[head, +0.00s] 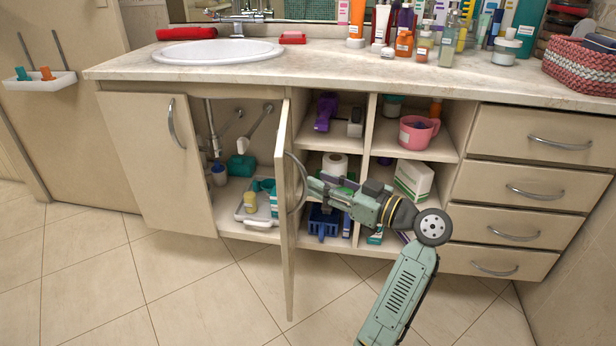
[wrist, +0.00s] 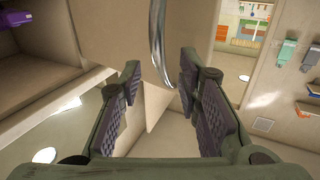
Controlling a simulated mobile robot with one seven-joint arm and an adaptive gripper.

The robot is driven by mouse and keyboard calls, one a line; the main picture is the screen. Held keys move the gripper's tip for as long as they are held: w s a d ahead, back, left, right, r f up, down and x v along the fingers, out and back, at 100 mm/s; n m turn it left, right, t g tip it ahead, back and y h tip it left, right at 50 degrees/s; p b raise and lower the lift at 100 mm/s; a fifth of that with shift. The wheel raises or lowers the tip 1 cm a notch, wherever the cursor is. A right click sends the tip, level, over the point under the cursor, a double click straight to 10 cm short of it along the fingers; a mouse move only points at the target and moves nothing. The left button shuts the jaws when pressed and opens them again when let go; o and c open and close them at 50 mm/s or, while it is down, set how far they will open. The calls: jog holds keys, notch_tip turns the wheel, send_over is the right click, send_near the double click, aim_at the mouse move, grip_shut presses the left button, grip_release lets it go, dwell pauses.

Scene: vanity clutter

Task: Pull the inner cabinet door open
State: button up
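The inner cabinet door (head: 285,215) stands swung out from the vanity, seen nearly edge-on in the head view. Its curved metal handle (head: 300,180) is on the right-hand face. My gripper (head: 309,187) reaches in from the right, close to the handle. In the wrist view, the handle (wrist: 159,45) hangs on the door panel (wrist: 112,28), and its lower end lies between or just beyond the fingertips. My gripper's fingers (wrist: 160,88) are wide apart there, with a gap visible on both sides of the handle. Whether a finger touches the handle cannot be told.
The outer left door (head: 155,150) is beside the open sink compartment, which holds a tray (head: 258,221) and bottles. Open shelves with a pink cup (head: 418,132) and a white box (head: 413,180) lie behind my arm. Drawers (head: 530,190) stand right. Tiled floor in front is clear.

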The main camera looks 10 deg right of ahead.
jog(key=v, duration=0.6)
dwell(0.3)
